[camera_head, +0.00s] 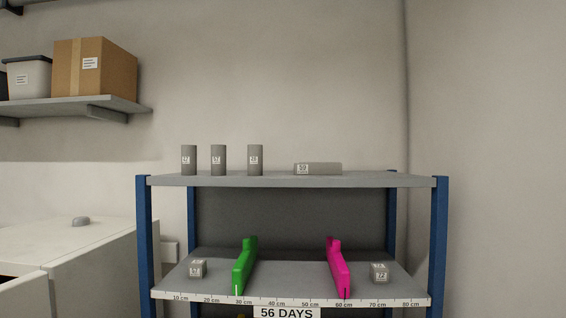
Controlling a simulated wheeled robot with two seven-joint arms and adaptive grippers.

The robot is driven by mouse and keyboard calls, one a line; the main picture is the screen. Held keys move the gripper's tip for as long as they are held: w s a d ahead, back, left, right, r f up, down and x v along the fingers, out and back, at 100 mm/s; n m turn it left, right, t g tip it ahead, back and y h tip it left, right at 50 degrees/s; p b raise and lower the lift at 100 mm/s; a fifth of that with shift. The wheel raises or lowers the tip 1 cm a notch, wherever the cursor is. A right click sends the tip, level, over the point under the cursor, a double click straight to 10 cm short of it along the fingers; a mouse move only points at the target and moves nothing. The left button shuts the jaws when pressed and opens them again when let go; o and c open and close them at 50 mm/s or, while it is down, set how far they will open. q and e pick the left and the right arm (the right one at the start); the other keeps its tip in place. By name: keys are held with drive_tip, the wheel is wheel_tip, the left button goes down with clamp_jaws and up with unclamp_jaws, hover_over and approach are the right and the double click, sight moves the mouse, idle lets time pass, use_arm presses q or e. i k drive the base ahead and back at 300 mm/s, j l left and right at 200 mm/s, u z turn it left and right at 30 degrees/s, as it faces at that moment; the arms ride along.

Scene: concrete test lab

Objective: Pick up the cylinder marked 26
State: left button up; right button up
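Three grey cylinders stand upright on the top board of the rack: one at the left (189,161), one in the middle (218,161) and one at the right (255,161). Each has a small white label, too small to read surely; the middle one looks like 57. A fourth grey piece (325,169) lies along the board further right, its label looking like 59. I cannot make out a clear 26 on any label. Neither of my grippers is in view.
The rack has blue posts (438,240) and a grey top board (390,180). Its lower shelf (290,275) holds a green piece (244,268), a pink piece (338,268) and two small labelled grey blocks (198,269) (379,273). A scale and a "56 DAYS" sign (287,313) front it.

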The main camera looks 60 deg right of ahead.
sight(255, 151)
drive_tip(key=j+z, duration=0.1)
drive_tip(key=z, duration=2.25)
